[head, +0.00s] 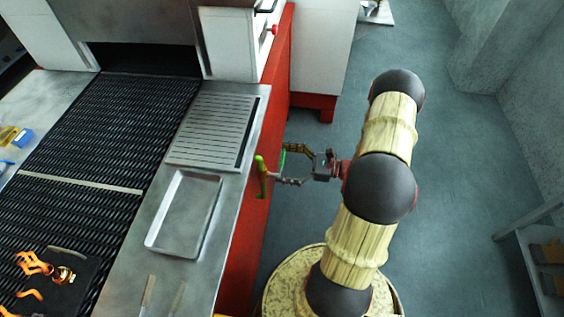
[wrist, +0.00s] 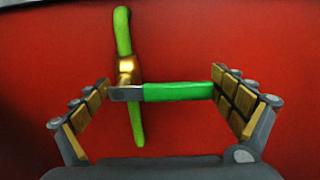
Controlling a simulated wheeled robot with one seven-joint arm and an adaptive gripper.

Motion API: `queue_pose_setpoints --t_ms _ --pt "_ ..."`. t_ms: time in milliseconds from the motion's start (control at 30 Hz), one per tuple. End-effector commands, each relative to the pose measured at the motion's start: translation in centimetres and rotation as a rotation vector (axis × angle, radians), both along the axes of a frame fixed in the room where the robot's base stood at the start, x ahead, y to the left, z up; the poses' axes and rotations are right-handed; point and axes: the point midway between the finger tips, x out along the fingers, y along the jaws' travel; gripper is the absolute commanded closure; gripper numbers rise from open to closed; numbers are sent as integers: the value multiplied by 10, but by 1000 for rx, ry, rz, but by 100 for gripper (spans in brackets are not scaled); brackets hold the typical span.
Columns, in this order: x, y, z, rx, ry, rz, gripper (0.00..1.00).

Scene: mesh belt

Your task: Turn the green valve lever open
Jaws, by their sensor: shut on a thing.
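The green valve lever (wrist: 178,91) lies level across the wrist view, with a bare metal end at its left by the brass valve body (wrist: 126,70). A green pipe (wrist: 124,32) runs nearly upright through the valve, in front of a red panel. My gripper (wrist: 160,84) is shut on the lever, spanning it lengthwise: the right finger meets its green end and the left finger is by its metal end. In the head view my gripper (head: 284,165) reaches left to the green pipe (head: 262,178); the lever (head: 282,158) shows only small between the fingers.
The red side panel (head: 247,250) stands just behind the valve. Above it is a metal counter with a slotted grate (head: 213,130) and an empty tray (head: 160,243). The black mesh belt (head: 90,150) lies further left.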

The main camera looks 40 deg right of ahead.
Motion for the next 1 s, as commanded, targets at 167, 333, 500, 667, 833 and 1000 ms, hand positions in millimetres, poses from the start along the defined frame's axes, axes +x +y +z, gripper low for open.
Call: queue_pose_setpoints --t_ms 167,333,500,667,833,1000 --pt "0 0 0 0 0 -1 49" --pt "0 0 0 4 4 -1 50" --pt "0 0 -2 35 31 -1 50" --pt "1 0 -5 100 89 -1 50" --pt "0 0 -12 204 181 0 50" --pt "-1 1 -20 324 287 0 50"
